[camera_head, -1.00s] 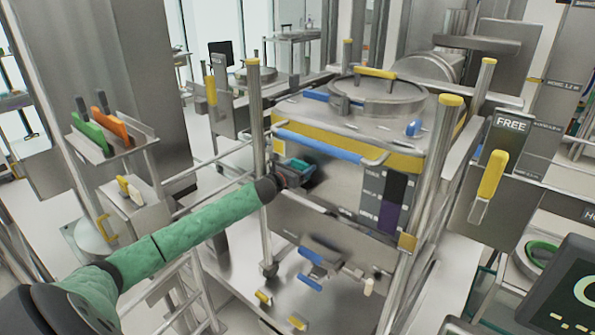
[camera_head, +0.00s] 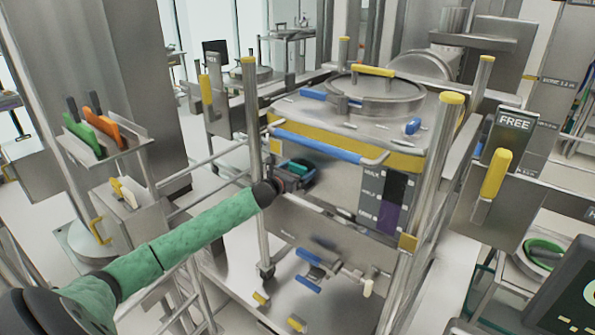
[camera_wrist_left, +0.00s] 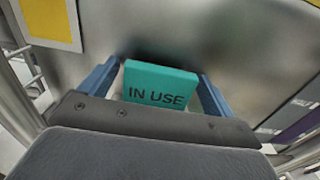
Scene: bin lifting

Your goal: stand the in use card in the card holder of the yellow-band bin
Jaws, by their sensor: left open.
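The yellow-band bin (camera_head: 405,163) is a steel bin with a round lid, standing in a frame in the middle of the head view. The teal in use card (camera_head: 299,165) is in front of its front wall. In the left wrist view the card (camera_wrist_left: 160,86) faces me, its IN USE lettering readable and slightly tilted. My left gripper (camera_head: 296,174) is open, with one blue finger on each side of the card. The card's lower edge and the card holder are hidden behind the gripper, so I cannot tell how the card is seated. My right gripper is out of view.
A blue bar (camera_head: 330,146) runs across the bin's front above the gripper. Posts with yellow caps (camera_head: 452,98) stand at the corners. A FREE sign (camera_head: 513,123) with a yellow handle is on the right. A rack with green and orange handled items (camera_head: 105,127) is on the left.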

